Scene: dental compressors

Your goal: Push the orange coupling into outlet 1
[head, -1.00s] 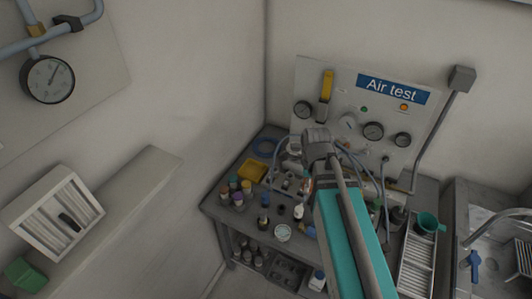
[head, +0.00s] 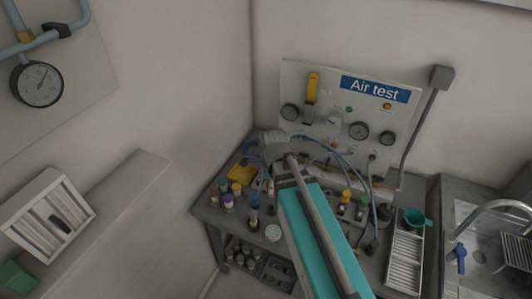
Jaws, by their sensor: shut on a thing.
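The grey panel marked "Air test" (head: 350,118) stands upright against the wall at the back of the bench. Small fittings sit along its lower edge, partly behind blue hoses (head: 350,165); I cannot tell which is outlet 1. I cannot make out the orange coupling for certain. My teal and grey arm reaches in from the bottom, with its grey joint in front of the panel's lower left. My gripper's fingers and anything in them are hidden behind or below the arm.
At right are a green funnel (head: 414,218), a ribbed rack (head: 404,262) and a sink (head: 470,215). A pressure gauge (head: 38,84) hangs at left.

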